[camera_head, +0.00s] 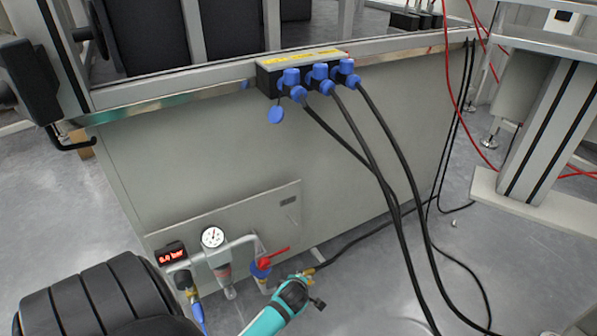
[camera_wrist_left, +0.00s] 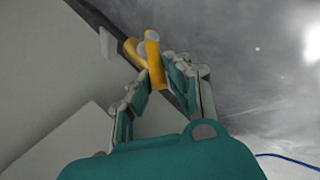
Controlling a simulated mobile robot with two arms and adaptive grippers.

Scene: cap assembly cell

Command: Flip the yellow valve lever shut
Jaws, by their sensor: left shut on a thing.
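The yellow valve lever (camera_wrist_left: 152,58) stands between the fingers of my left gripper (camera_wrist_left: 160,76) in the left wrist view. The fingers are shut on it. In the head view my teal left gripper (camera_head: 290,295) is low in the middle, in front of the cabinet's lower right area. Only a small yellow bit of the lever (camera_head: 308,271) shows there, at the fingertips. The dark line that the lever sits on runs along the cabinet's lower edge. The lever's exact angle is hard to read. My right gripper is not in view.
Left of my gripper are a red-handled blue valve (camera_head: 262,264), a round gauge (camera_head: 212,238) and a display reading 0.0 bar (camera_head: 172,254). Black cables (camera_head: 385,190) hang from blue connectors (camera_head: 320,75) on the grey cabinet (camera_head: 200,150).

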